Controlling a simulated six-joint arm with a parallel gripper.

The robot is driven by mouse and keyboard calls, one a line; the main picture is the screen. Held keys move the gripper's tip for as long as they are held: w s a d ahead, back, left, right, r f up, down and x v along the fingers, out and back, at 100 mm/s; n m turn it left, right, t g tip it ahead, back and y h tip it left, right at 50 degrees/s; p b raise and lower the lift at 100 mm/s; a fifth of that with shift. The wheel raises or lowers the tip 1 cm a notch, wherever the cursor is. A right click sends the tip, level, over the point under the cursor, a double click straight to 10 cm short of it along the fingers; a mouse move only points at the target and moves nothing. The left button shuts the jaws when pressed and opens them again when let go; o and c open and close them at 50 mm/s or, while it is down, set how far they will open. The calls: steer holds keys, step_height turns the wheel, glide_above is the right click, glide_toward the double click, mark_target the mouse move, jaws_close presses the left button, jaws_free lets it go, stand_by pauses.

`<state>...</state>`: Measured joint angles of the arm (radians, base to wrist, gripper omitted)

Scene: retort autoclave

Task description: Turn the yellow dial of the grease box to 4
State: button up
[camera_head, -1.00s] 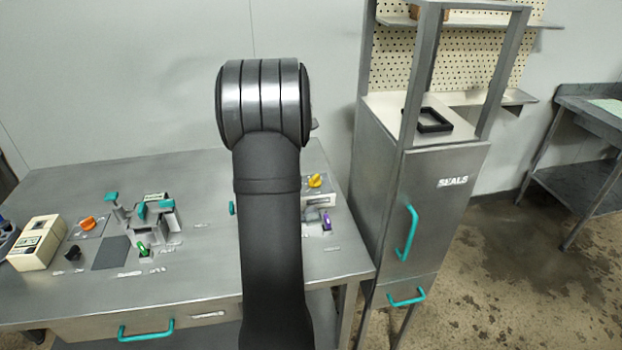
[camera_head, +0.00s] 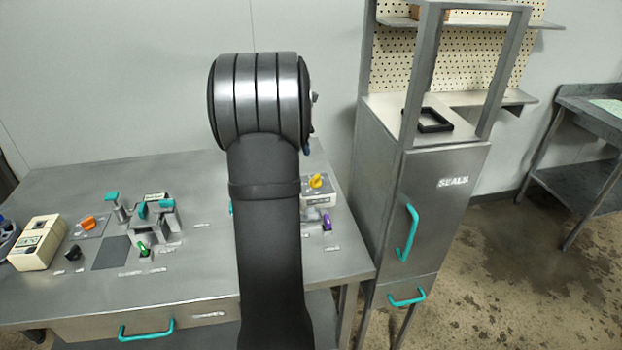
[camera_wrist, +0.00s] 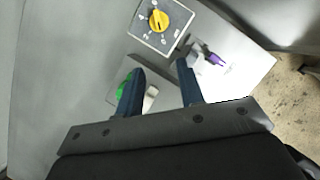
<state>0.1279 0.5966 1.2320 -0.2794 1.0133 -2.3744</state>
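The yellow dial (camera_head: 315,181) sits on top of the pale grease box (camera_head: 319,197) at the right end of the bench, partly hidden behind my arm. In the wrist view the yellow dial (camera_wrist: 158,21) is at the top, on a square light face (camera_wrist: 176,38) with numbers around it, too small to read surely. My gripper (camera_wrist: 156,72) is open and empty, its two dark fingers apart and pointing toward the box face. The dial lies beyond the fingertips, not between them. The gripper is hidden in the head view.
A purple-handled part (camera_wrist: 215,59) stands right of the fingers; a green part (camera_wrist: 124,88) lies near the left finger. On the bench's left are an orange dial (camera_head: 88,222), a teal-handled fixture (camera_head: 155,210) and a beige box (camera_head: 38,242). A SEALS cabinet (camera_head: 440,215) stands right of the bench.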

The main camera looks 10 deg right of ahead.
mark_target(315, 180)
steer(key=x, duration=1.7)
steer(key=shift+c, duration=0.4)
jaws_close()
